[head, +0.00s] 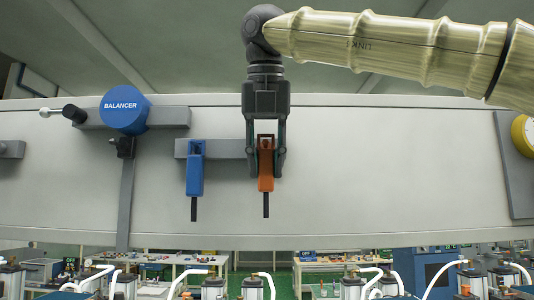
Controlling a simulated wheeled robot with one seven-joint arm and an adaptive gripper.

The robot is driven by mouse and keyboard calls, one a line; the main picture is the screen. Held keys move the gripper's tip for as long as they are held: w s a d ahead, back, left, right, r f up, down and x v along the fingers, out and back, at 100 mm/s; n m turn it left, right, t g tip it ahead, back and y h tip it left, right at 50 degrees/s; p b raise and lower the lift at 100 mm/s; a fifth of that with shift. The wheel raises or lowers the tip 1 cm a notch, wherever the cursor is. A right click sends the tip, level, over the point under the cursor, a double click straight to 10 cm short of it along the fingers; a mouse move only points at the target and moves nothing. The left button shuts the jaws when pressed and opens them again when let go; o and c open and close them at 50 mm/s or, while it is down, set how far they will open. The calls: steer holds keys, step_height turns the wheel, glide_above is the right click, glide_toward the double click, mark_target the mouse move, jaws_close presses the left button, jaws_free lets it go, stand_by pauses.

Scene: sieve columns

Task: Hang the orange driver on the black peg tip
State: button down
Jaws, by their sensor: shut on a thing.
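The orange driver (266,166) hangs upright with its dark bit pointing down, in front of the white panel. My gripper (266,172) comes down from above and is shut on the orange driver, with a finger on each side of its body. The driver overlaps the right end of a grey bar (228,149) on the panel. I cannot tell whether it touches the bar. A black peg tip cannot be made out clearly; the area behind the driver and fingers is hidden.
A blue driver (195,168) hangs to the left on the same grey bar. Further left is a blue balancer (125,114) on another grey bar. A yellow round part (524,136) is at the right edge. The panel (390,170) between is clear.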

steer(key=shift+w+r+p, duration=0.2)
steer(key=shift+w+p, duration=0.15)
steer(key=shift+w, duration=0.15)
steer(key=shift+s+f, duration=0.15)
steer(key=shift+f, duration=0.2)
steer(key=shift+f, duration=0.3)
steer(key=c, duration=1.2)
jaws_free()
steer(key=shift+o, duration=0.2)
